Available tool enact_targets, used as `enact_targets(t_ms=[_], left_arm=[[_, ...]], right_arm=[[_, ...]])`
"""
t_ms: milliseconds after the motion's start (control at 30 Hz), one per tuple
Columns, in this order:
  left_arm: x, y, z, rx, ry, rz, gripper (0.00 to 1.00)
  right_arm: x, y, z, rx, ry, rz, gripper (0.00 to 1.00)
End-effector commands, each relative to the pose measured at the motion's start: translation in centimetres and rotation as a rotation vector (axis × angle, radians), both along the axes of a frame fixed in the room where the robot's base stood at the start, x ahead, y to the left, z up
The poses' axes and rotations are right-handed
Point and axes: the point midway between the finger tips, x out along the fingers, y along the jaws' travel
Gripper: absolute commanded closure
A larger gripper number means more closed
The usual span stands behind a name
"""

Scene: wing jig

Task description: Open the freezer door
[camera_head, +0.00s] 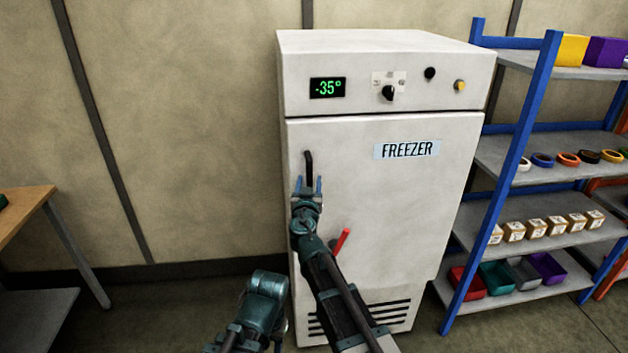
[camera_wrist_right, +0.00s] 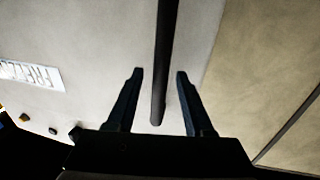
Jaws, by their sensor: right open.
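The white freezer (camera_head: 400,225) stands upright, with its door shut. Its black vertical handle (camera_head: 308,158) is near the door's left edge. My right gripper (camera_head: 309,181) is open at the lower part of the handle, one finger on each side. In the right wrist view, the handle (camera_wrist_right: 164,60) runs between the open fingers of my right gripper (camera_wrist_right: 160,73), with gaps on both sides. I cannot tell from the views how deep the handle sits between them. My left gripper is not in view.
A red bar (camera_head: 343,238) shows at the door's lower middle, partly behind my right arm. A blue-framed shelf (camera_head: 524,140) with bins and boxes stands close on the right. A wooden table (camera_head: 22,203) is at the far left. Floor (camera_head: 165,310) left of the freezer is clear.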

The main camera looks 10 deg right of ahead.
Motion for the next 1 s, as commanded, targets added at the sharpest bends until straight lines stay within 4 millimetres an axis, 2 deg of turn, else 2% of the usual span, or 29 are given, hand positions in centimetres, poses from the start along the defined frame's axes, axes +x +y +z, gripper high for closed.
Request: enact_targets(t_ms=[333, 600, 1000], left_arm=[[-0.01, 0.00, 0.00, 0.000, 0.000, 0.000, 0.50], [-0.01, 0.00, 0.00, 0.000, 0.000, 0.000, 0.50], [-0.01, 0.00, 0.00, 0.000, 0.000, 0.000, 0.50]], right_arm=[[0.48, 0.05, 0.00, 0.000, 0.000, 0.000, 0.50], [0.47, 0.05, 0.00, 0.000, 0.000, 0.000, 0.98], [0.48, 0.07, 0.00, 0.000, 0.000, 0.001, 1.00]])
